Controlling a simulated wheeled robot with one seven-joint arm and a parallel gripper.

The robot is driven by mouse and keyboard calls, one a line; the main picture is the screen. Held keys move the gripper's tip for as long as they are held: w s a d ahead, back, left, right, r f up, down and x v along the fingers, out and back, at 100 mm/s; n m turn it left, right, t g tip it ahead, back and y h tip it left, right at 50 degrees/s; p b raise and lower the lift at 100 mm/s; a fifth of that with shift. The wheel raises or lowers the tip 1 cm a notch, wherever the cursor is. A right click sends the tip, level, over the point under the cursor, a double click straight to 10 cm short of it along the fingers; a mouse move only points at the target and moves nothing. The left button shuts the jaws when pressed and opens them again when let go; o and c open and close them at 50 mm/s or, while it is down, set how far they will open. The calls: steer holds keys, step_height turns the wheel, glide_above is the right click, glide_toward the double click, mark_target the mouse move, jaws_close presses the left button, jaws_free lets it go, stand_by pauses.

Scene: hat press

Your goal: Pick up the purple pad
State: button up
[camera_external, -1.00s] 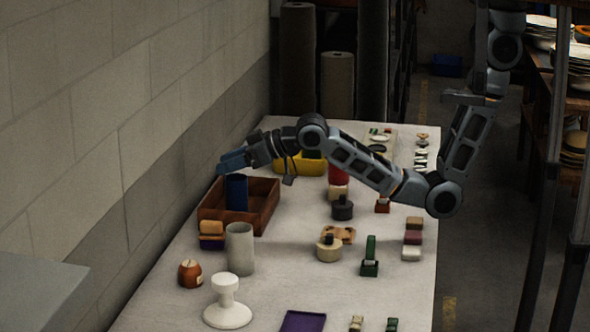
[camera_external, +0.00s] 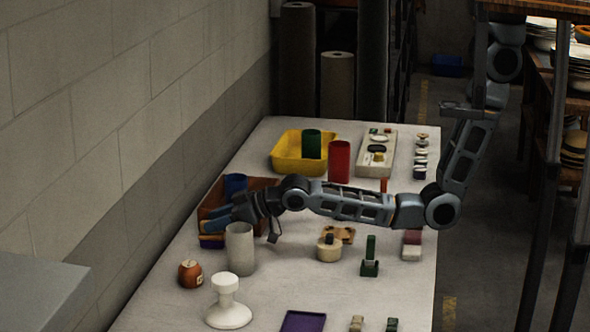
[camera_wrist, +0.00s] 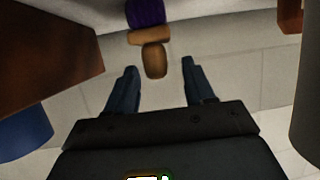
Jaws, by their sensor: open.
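My gripper (camera_external: 211,220) is open, with blue fingers over the pad's spot. In the wrist view, my gripper (camera_wrist: 159,64) has its fingertips apart on either side of the brown piece, with space at both sides. My fingers hide the pad's upper part externally.
The brown wooden box (camera_external: 265,182) with a blue cylinder (camera_external: 235,184) stands just behind my gripper. A grey cylinder (camera_external: 240,250) stands close in front. An orange-brown jar (camera_external: 190,273), a white stand (camera_external: 228,305) and a flat purple tray (camera_external: 303,321) lie nearer.

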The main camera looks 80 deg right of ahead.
steer(key=shift+w+f+b, duration=0.8)
steer(key=shift+w+b, duration=0.05)
steer(key=shift+w, duration=0.2)
steer(key=shift+w+a+f+b, duration=0.1)
steer(key=shift+w+b, duration=0.25)
steer(key=shift+w, duration=0.3)
steer(key=shift+c, duration=0.4)
jaws_close()
